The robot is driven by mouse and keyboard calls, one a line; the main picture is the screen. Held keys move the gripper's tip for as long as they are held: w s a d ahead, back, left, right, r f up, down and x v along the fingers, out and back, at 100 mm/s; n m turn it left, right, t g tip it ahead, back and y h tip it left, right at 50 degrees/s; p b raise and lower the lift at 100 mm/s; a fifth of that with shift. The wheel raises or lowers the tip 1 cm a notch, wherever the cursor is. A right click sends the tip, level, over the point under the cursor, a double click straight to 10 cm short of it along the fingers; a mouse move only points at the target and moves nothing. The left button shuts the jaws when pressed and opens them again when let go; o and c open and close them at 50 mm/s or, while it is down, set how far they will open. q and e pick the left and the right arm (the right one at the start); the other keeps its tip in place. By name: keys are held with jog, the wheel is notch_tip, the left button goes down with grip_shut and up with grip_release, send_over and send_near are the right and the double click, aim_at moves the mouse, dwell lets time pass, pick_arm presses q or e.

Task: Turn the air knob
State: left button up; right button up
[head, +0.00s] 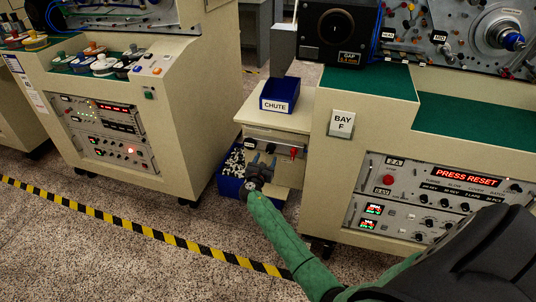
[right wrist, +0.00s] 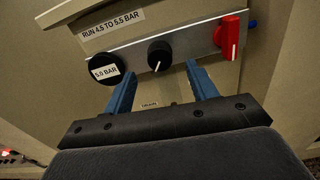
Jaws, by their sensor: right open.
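The black air knob (right wrist: 159,54) with a white pointer line sits in the middle of a grey panel strip (right wrist: 190,38) in the right wrist view. My right gripper (right wrist: 163,68) is open, its two blue fingers pointing at the panel, one either side of the knob's position in the picture. I cannot tell whether they reach around it; no contact shows. My left gripper is not in view.
Left of the knob is a gauge marked 5.0 BAR (right wrist: 103,68); right of it is a red lever (right wrist: 232,36). A blue bin (head: 230,187) of small parts stands below the panel.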

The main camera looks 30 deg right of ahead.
aim_at(269, 151)
jog(key=shift+x, duration=2.05)
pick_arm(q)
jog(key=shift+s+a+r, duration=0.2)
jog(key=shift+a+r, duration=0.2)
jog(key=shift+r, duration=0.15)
pick_arm(e)
jog(key=c, duration=1)
jog(key=shift+f, duration=0.15)
jog(key=shift+m+b, duration=0.55)
jog(key=shift+m, duration=0.05)
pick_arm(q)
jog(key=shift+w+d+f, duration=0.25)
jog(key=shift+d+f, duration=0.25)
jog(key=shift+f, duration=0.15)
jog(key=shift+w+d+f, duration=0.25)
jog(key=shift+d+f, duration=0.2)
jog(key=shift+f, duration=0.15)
